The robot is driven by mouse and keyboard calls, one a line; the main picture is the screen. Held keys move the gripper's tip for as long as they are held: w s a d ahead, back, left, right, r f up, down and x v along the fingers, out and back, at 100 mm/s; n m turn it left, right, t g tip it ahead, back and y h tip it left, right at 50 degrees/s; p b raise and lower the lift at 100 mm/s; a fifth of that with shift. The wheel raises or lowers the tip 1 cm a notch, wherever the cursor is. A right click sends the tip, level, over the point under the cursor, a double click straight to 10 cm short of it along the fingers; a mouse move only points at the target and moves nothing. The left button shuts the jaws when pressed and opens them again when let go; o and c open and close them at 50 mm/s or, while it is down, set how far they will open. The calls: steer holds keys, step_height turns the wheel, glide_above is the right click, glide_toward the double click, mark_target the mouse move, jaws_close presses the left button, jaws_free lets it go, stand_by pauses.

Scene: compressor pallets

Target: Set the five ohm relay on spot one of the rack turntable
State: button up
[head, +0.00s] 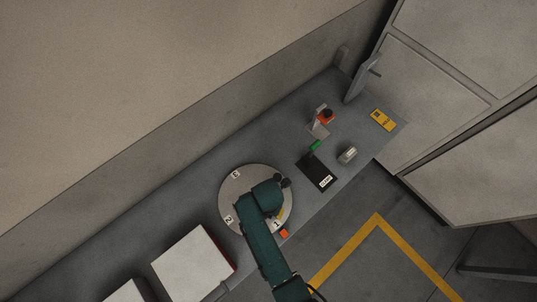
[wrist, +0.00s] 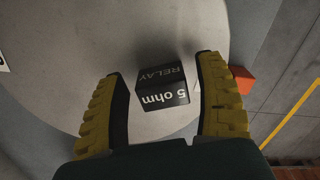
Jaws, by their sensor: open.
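The five ohm relay (wrist: 163,88) is a dark block with white "5 ohm" and "RELAY" lettering, seen in the wrist view. It stands on the pale round rack turntable (head: 234,186), whose surface also fills much of the wrist view (wrist: 60,50). My gripper (wrist: 160,68) is open, with its yellow-padded fingers on either side of the relay and a narrow gap at each side. In the head view my arm hides the relay. The label for spot one (head: 276,225) shows beside my arm; labels 2 and 3 are also visible. The relay's exact place against spot one cannot be told.
An orange block (head: 284,233) lies by the turntable's edge, close to my right finger in the wrist view (wrist: 242,79). Farther along the bench are a black labelled box (head: 317,175), a grey block (head: 347,155) and a yellow card (head: 383,119). White-topped boxes (head: 192,264) stand lower left.

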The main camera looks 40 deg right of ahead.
step_height(320, 180, up, 12)
steer(key=p, duration=0.1)
steer(key=w+a+r+m+t, duration=0.1)
steer(key=w+r+m+t, duration=0.35)
steer(key=r, duration=0.55)
steer(key=w+r+m+t+h, duration=0.1)
steer(key=w+r+m+t, duration=0.4)
steer(key=r, duration=0.5)
steer(key=w+a+r+m+t, duration=0.1)
steer(key=w+r+m+t, duration=0.3)
steer(key=w+r, duration=0.45)
steer(key=s+r+m+t, duration=0.3)
steer(key=r, duration=0.6)
steer(key=s+a+r+m+t, duration=0.1)
steer(key=s+r+m+t, duration=0.1)
steer(key=r, duration=0.6)
steer(key=s+a+r+m+t, duration=0.1)
steer(key=s+r+m+t, duration=0.2)
steer(key=r, duration=0.6)
steer(key=shift+s+a+r+m+t+y, duration=0.25)
steer(key=shift+s+r+m+t+y, duration=0.1)
steer(key=shift+s+m, duration=0.7)
step_height(320, 180, up, 9)
steer(key=p, duration=0.9)
